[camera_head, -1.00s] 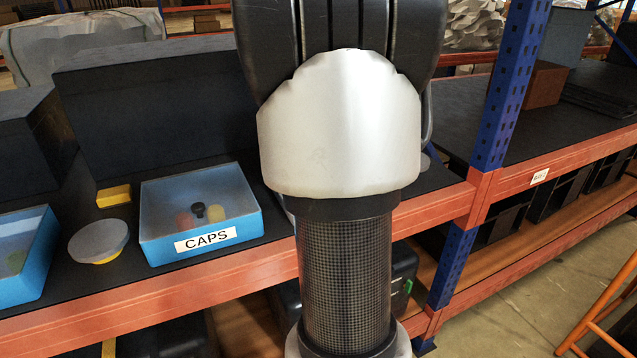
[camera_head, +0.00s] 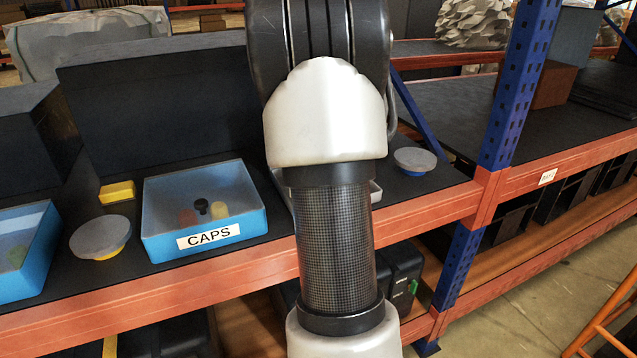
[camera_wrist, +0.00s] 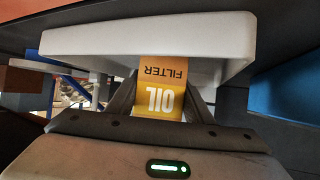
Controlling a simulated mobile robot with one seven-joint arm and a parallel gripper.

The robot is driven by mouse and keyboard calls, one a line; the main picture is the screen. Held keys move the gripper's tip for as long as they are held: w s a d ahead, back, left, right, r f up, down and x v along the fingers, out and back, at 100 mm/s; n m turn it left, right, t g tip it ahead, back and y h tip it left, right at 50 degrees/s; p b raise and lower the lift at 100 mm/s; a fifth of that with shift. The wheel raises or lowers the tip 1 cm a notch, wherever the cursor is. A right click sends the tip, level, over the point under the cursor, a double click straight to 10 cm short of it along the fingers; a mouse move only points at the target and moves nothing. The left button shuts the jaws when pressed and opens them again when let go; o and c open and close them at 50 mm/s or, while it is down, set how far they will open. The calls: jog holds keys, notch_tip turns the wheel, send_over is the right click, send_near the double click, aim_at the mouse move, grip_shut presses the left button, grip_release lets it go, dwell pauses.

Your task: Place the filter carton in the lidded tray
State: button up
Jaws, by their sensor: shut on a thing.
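The yellow-orange filter carton (camera_wrist: 160,92) shows in the wrist view with "OIL" and "FILTER" printed on it. My gripper (camera_wrist: 163,102) is shut on it, one finger at each side. A white tray-like body (camera_wrist: 140,35) spans the wrist view just beyond the carton; the carton's far end meets its edge there, and I cannot tell whether it is inside, touching or apart. In the head view my arm hides the gripper, the carton and most of a pale tray, whose edge (camera_head: 376,190) shows beside the arm. No lid can be made out for certain.
A blue CAPS bin (camera_head: 160,232) stands left of my arm, with a grey-topped round tub (camera_head: 100,237) and a yellow block (camera_head: 118,192) nearby. Another round tub (camera_head: 415,160) stands right. A blue upright (camera_head: 515,90) and orange shelf beam (camera_head: 440,208) bound the shelf.

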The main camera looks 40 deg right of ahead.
jog(key=shift+f+b, duration=0.15)
jog(key=shift+b, duration=0.2)
jog(key=o, duration=1.2)
jog(key=shift+r+p, duration=0.4)
jog(key=shift+p, duration=0.1)
jog(key=v, duration=1.2)
jog(key=shift+f+p, duration=0.2)
jog(key=shift+p, duration=0.15)
